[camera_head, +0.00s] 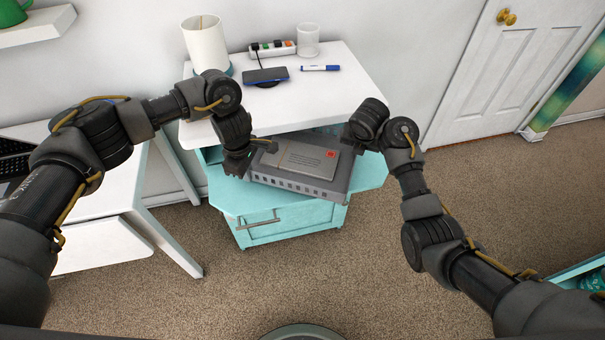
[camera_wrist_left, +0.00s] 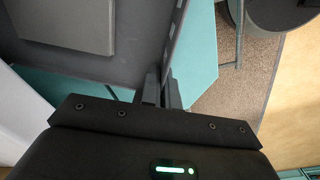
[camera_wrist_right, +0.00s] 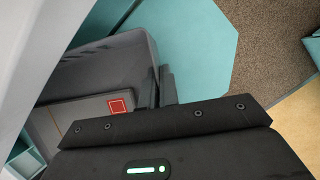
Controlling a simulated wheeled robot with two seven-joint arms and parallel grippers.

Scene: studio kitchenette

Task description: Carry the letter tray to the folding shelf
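The letter tray (camera_head: 295,187) is dark grey with a row of slots along its front. A flat grey-brown packet with a red mark (camera_head: 305,160) lies in it. The tray is over the teal shelf of a white-topped cabinet; I cannot tell whether it rests there or is slightly raised. My left gripper (camera_head: 264,147) is shut on the tray's left wall, which runs between the fingers in the left wrist view (camera_wrist_left: 163,92). My right gripper (camera_head: 350,140) is at the tray's right side, its fingers close together on the wall in the right wrist view (camera_wrist_right: 163,86). No folding shelf is clearly identifiable.
The white cabinet top (camera_head: 345,90) overhangs the tray's back. It bears a lamp (camera_head: 206,42), phone (camera_head: 265,75), marker (camera_head: 320,68), power strip (camera_head: 272,48) and cup (camera_head: 308,38). A white desk (camera_head: 110,215) stands left. A teal unit (camera_head: 575,272) is lower right. Carpet (camera_head: 400,285) is open in front.

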